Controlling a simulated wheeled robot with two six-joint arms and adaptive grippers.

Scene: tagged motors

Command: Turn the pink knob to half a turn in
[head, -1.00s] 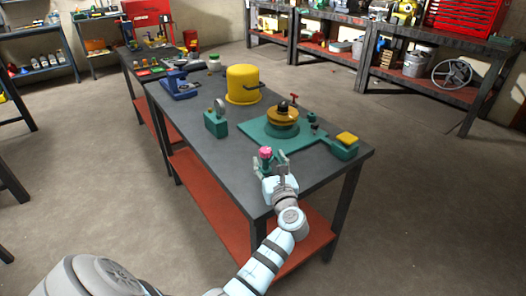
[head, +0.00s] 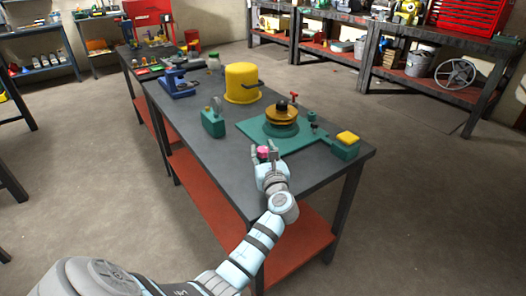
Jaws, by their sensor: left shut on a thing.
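I cannot read how far the knob is turned. My right gripper is not in view.
The teal plate (head: 255,127) carries an amber round part (head: 282,117) and a yellow-topped block (head: 347,138). A green block (head: 213,124) and a yellow drum (head: 242,83) stand behind. The dark benchtop (head: 215,163) is bare at front left.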

